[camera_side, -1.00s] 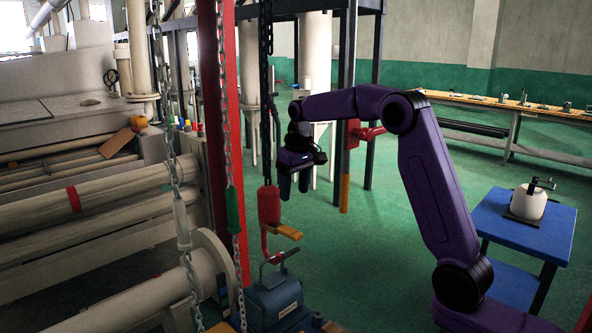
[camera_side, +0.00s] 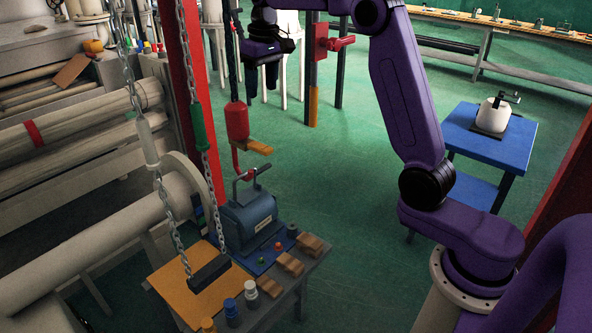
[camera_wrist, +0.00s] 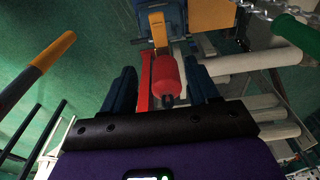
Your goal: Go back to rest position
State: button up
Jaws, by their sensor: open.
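The red block (camera_wrist: 168,80) shows between and beyond the fingers there. I cannot tell from that view how far off it is. My purple arm is bent, with its forearm near the top edge of the side view.
A blue-grey machine case (camera_side: 246,220) stands on a bench with wooden blocks (camera_side: 290,264) and small bottles. Chains (camera_side: 205,150) hang in front of a red post (camera_side: 187,75). A blue table (camera_side: 490,138) with a white canister (camera_side: 493,115) stands right. Green floor between is open.

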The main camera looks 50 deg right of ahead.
jog(key=s+a+f+n, duration=0.4)
jog(key=s+a+n, duration=0.2)
jog(key=s+a, duration=0.9)
jog(key=s+d+f+n, duration=0.2)
jog(key=s, duration=0.6)
jog(key=s+d+f+n, duration=0.2)
jog(key=s+f, duration=0.1)
jog(key=s, duration=0.6)
jog(key=s+d+f+n+g, duration=0.1)
jog(key=s+d+f+n, duration=0.1)
jog(key=s, duration=0.6)
jog(key=shift+s+f+n, duration=0.15)
jog(key=shift+f+n, duration=0.15)
